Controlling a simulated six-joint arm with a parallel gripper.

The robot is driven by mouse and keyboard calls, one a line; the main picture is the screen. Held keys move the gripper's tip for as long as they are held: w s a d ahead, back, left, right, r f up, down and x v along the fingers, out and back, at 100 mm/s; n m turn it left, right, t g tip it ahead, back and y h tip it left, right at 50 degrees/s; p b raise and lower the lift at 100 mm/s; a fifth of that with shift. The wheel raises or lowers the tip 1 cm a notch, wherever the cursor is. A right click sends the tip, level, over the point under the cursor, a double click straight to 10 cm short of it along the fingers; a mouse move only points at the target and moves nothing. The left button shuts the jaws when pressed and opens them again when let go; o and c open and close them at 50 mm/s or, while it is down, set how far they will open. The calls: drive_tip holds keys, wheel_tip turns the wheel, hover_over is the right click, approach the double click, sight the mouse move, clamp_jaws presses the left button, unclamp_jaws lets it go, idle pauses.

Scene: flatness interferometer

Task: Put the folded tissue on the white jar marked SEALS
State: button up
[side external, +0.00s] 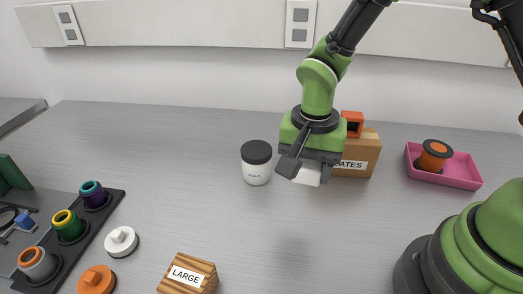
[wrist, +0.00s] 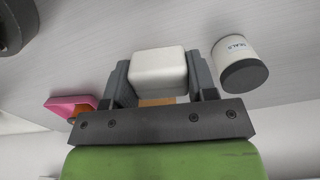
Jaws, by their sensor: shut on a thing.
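My gripper (side external: 305,171) is shut on a small white block-like thing, the folded tissue (side external: 308,175), and holds it above the table. In the wrist view the tissue (wrist: 159,72) sits between the two fingers of my gripper (wrist: 160,80). The white jar (side external: 256,172) with a dark lid stands upright on the table, just left of my gripper in the side view.
A cardboard box (side external: 361,158) marked "...ATES" stands behind my gripper. A pink tray (side external: 462,172) holding an orange and black part is at right. The table's back left is clear.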

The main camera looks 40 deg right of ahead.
drive_tip(key=w+r+n, duration=0.1)
drive_tip(key=w+r, duration=0.2)
drive_tip(key=w, duration=0.6)
wheel_tip(320, 180, up, 4)
hover_over(256, 149)
drive_tip(key=shift+n, duration=0.3)
wheel_tip(256, 149, down, 9)
drive_tip(key=shift+f, duration=0.1)
drive_tip(key=shift+f, duration=0.15)
drive_tip(key=o, duration=0.9)
